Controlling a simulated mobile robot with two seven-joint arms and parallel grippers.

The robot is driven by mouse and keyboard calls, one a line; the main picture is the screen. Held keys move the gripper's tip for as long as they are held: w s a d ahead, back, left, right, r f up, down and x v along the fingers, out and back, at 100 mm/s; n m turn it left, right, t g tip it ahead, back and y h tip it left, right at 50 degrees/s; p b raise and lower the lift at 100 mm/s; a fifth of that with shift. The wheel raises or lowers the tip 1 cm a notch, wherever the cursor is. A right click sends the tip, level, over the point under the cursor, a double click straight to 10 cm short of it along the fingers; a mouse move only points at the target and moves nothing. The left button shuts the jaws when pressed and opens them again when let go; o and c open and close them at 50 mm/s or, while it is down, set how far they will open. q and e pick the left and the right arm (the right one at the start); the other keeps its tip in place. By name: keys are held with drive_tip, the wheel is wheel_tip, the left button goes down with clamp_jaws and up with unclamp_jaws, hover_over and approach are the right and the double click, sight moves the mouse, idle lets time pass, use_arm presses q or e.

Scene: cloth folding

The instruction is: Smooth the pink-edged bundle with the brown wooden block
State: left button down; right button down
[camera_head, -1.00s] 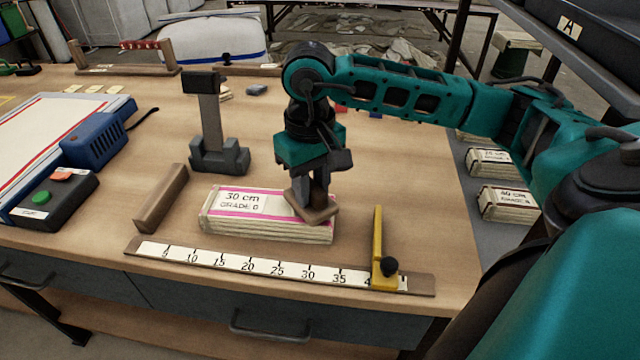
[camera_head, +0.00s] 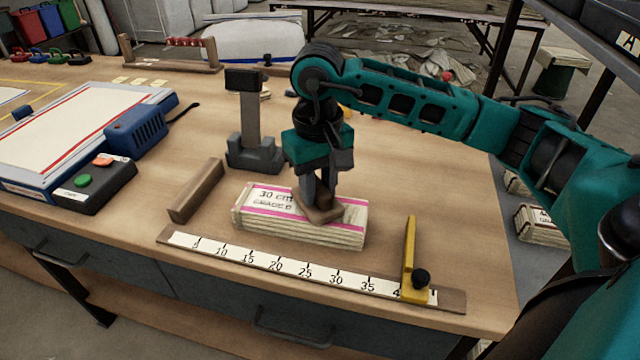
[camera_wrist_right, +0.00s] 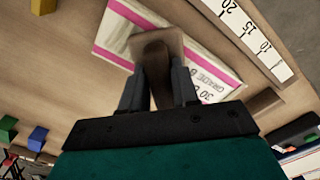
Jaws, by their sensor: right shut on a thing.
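The pink-edged bundle (camera_head: 265,226) is a flat stack of pale cloth with a "30 cm" label, lying on the bench behind the ruler. It also shows in the right wrist view (camera_wrist_right: 122,20). The brown wooden block (camera_head: 322,213) lies against the top of the bundle, right of its middle. In the right wrist view the block (camera_wrist_right: 157,45) has a handle between the fingers. My right gripper (camera_head: 319,190) is shut on the block from above; its fingers also show in the right wrist view (camera_wrist_right: 153,90). My left gripper is not in view.
A ruler strip (camera_head: 310,270) with a yellow stop (camera_head: 413,275) lies in front. A wooden bar (camera_head: 197,191) lies left of the bundle, and a grey stand (camera_head: 252,145) stands behind. A button box (camera_head: 95,185) and a blue-framed panel (camera_head: 70,135) are at left.

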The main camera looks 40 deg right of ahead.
drive_tip(key=shift+r+p, duration=1.5)
drive_tip(key=shift+r, duration=1.5)
drive_tip(key=shift+r+p, duration=0.75)
drive_tip(key=shift+r, duration=0.8)
drive_tip(key=shift+f, duration=0.1)
drive_tip(key=a+f+n, duration=0.1)
drive_tip(key=a+f, duration=0.4)
drive_tip(key=a, duration=0.2)
drive_tip(key=shift+a, duration=0.15)
